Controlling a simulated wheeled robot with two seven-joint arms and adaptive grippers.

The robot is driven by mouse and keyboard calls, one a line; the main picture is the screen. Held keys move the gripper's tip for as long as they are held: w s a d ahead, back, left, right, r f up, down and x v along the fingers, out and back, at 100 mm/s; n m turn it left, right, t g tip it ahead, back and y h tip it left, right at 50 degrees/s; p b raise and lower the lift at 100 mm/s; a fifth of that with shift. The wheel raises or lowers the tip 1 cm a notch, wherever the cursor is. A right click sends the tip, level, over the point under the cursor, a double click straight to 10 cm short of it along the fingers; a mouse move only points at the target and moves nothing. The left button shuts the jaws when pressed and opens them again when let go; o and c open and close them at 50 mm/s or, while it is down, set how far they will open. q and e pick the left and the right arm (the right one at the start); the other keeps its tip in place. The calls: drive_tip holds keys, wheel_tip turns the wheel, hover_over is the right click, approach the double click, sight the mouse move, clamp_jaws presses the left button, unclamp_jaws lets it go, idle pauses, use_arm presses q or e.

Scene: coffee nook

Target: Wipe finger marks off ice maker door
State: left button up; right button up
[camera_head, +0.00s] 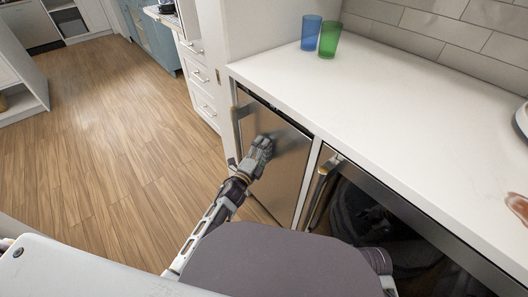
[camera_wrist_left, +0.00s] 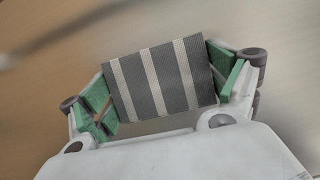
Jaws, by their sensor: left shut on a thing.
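The ice maker door (camera_head: 287,165) is a brushed steel panel under the white counter, and it looks shut. My left gripper (camera_head: 262,148) is in front of the door's upper middle part. In the left wrist view its green-padded fingers (camera_wrist_left: 163,88) are shut on a grey cloth (camera_wrist_left: 150,80) with pale stripes. The cloth faces the blurred steel surface; whether it touches the door I cannot tell. I cannot make out finger marks on the door. My right gripper is not in view.
A blue cup (camera_head: 311,32) and a green cup (camera_head: 330,38) stand on the white counter (camera_head: 400,95). A dark-fronted appliance with a metal handle (camera_head: 322,188) is right of the door. White drawers (camera_head: 198,72) stand beyond. The wooden floor (camera_head: 110,130) at left is clear.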

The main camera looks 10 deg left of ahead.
use_arm(q)
drive_tip(key=shift+w+a+r, duration=0.15)
drive_tip(key=shift+w+a, duration=0.8)
drive_tip(key=shift+a, duration=0.15)
drive_tip(key=shift+s+a+f+p, duration=0.1)
drive_tip(key=shift+s+a+p, duration=0.15)
drive_tip(key=shift+s+a, duration=0.5)
drive_tip(key=shift+s+a+f+p, duration=0.1)
drive_tip(key=shift+s+a+p, duration=0.3)
drive_tip(key=shift+s, duration=0.5)
drive_tip(key=shift+s+a+p, duration=0.15)
drive_tip(key=shift+s+a, duration=0.55)
drive_tip(key=shift+s, duration=0.15)
drive_tip(key=shift+s+a+p, duration=0.3)
drive_tip(key=shift+s+a, duration=0.6)
drive_tip(key=shift+s, duration=0.25)
